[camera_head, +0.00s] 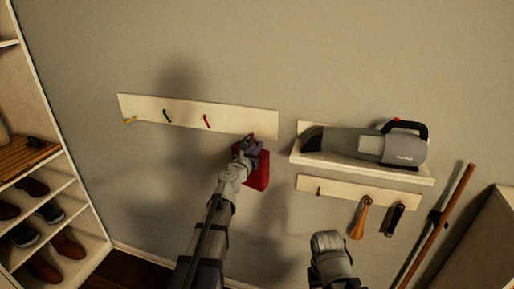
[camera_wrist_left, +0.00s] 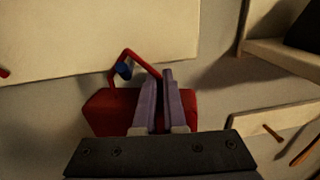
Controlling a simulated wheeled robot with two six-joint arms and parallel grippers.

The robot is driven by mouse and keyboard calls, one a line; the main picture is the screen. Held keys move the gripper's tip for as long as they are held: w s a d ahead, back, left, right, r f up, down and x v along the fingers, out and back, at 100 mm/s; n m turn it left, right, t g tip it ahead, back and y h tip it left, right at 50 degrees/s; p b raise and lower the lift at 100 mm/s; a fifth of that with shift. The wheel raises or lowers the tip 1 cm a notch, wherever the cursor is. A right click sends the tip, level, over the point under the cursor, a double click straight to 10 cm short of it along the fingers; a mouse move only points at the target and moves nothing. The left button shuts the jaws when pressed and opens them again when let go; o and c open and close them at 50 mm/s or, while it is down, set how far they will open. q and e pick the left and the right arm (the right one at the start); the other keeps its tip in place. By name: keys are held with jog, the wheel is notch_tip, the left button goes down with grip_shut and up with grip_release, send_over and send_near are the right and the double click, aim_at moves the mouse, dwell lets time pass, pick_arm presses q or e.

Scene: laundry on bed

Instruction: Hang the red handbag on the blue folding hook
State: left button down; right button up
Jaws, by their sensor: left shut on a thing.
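The red handbag (camera_head: 263,172) hangs upright against the wall below the right end of the long hook board (camera_head: 190,112). My left gripper (camera_head: 248,146) is shut on its handle. In the left wrist view the handbag (camera_wrist_left: 104,112) is behind my left gripper's fingers (camera_wrist_left: 158,82), and its handle rises in a bent loop left of them. The blue hook (camera_wrist_left: 123,69) shows inside the upper left corner of that loop. I cannot tell whether the handle rests on it. In the head view my left gripper hides the blue hook. My right arm's end (camera_head: 330,250) is low, apart from the bag.
A shelf with a handheld vacuum (camera_head: 370,145) is to the right, above a smaller board (camera_head: 335,187) with hanging tools. A shoe rack (camera_head: 75,210) stands at left.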

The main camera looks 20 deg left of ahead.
pick_arm(q)
jog(key=c, duration=0.9)
grip_release()
jog(key=shift+s, duration=0.15)
jog(key=s+a, duration=0.1)
jog(key=s, duration=0.7)
jog(key=s+d+f+m+g+h, duration=0.2)
jog(key=s+d+f+m+g, duration=0.15)
jog(key=d+m, duration=0.4)
jog(key=s+d+f+m+g+h, duration=0.25)
jog(key=s+d+f+m, duration=0.2)
jog(key=d+m, duration=0.3)
jog(key=s+d+f+m+g+h, duration=0.2)
jog(key=s+d+f+m+g, duration=0.15)
jog(key=d+m, duration=0.4)
jog(key=s+d+f+m+g+y, duration=0.1)
jog(key=s+f+m+g+y, duration=0.2)
jog(key=s+f+m+g, duration=0.35)
jog(key=s+a+f+m+y, duration=0.1)
jog(key=s+a+m+y, duration=0.1)
jog(key=s+m, duration=0.1)
jog(key=s+a+f+m+g+y, duration=0.1)
jog(key=s+a+m+y, duration=0.1)
jog(key=s+m, duration=0.1)
jog(key=s+a+f+m+g+y, duration=0.1)
jog(key=s+a+f+m+y, duration=0.1)
jog(key=s, duration=0.3)
jog(key=shift+s+m+y, duration=0.1)
jog(key=shift+m+y, duration=0.45)
jog(key=shift+m, duration=0.05)
